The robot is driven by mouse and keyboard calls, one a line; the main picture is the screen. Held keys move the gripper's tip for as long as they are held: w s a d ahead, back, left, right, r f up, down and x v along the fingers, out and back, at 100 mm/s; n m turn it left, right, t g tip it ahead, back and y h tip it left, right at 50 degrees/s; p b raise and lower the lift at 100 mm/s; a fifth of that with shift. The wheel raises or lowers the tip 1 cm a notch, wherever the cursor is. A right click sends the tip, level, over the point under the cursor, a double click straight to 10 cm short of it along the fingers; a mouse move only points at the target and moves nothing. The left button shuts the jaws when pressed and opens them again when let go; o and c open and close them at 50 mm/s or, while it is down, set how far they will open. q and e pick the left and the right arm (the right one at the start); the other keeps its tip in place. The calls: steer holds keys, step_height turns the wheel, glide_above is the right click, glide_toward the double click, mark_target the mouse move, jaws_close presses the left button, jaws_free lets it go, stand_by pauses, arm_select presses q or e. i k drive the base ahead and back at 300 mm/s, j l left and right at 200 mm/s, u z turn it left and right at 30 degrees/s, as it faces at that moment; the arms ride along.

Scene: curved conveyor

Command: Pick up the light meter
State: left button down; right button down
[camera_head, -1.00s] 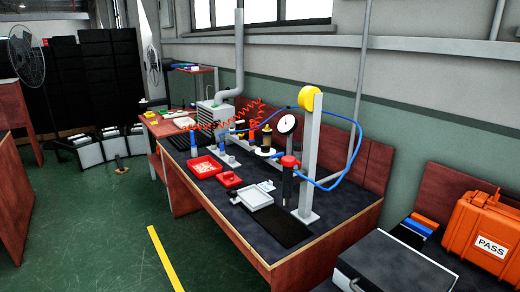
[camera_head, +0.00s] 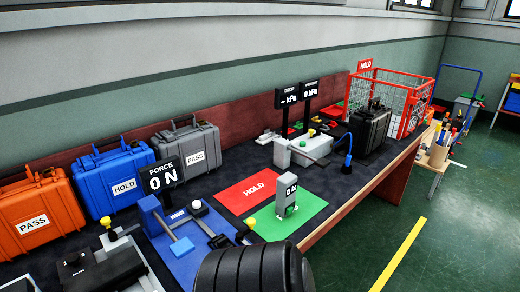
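I cannot make out a light meter for certain in the head view. A small grey upright device (camera_head: 288,193) with a dark display reading "0 N" stands on the green mat (camera_head: 312,207) near the bench's front edge. Neither of my grippers shows in this view.
A red HOLD mat (camera_head: 250,190) lies beside the green one. A blue fixture (camera_head: 188,243), pressure station (camera_head: 312,147), black case (camera_head: 370,128) and red wire cage (camera_head: 412,95) stand on the bench. Orange (camera_head: 35,208), blue (camera_head: 112,180) and grey (camera_head: 190,148) cases line the wall. Green floor is open at right.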

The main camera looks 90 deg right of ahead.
mark_target(286, 184)
steer(key=l+z, duration=0.1)
steer(key=z, duration=2.85)
